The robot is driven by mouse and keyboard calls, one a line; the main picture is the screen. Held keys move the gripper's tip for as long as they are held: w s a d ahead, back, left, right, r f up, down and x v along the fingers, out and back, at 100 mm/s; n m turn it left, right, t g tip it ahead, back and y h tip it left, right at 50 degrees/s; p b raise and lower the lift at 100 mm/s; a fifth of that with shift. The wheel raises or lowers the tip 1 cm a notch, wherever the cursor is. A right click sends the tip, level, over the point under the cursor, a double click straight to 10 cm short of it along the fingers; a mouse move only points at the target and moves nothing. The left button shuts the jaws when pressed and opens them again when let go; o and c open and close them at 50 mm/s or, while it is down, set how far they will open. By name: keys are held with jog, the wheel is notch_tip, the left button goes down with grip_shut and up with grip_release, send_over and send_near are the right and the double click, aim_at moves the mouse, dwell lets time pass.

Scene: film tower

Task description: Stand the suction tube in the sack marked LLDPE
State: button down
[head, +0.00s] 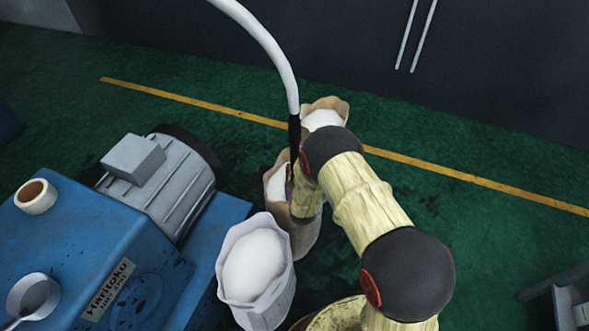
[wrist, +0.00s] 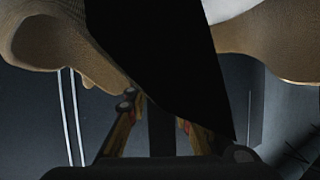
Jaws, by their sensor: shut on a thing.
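The suction tube is a white hose (head: 272,48) with a black lower end (head: 294,132), coming down from the top of the head view. My gripper (head: 290,184) is shut on the black end, above the middle sack; the arm partly hides it. In the wrist view the black end (wrist: 165,60) crosses in front of the gripper fingers (wrist: 158,115). Three open sacks hold white material: a white sack (head: 272,308) in front, a brown middle sack (head: 306,238) and a brown far sack (head: 340,106). No LLDPE marking is readable. Whether the tube's tip is inside the middle sack cannot be told.
A blue machine (head: 60,245) with a grey motor (head: 178,185) stands left of the sacks. A tape roll (head: 36,196) and a metal cup (head: 34,295) are on it.

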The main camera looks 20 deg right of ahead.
dwell(0.4)
jog(key=c, duration=1.5)
grip_release()
jog(key=shift+f, duration=0.1)
jog(key=v, duration=1.2)
jog(key=shift+f, duration=0.1)
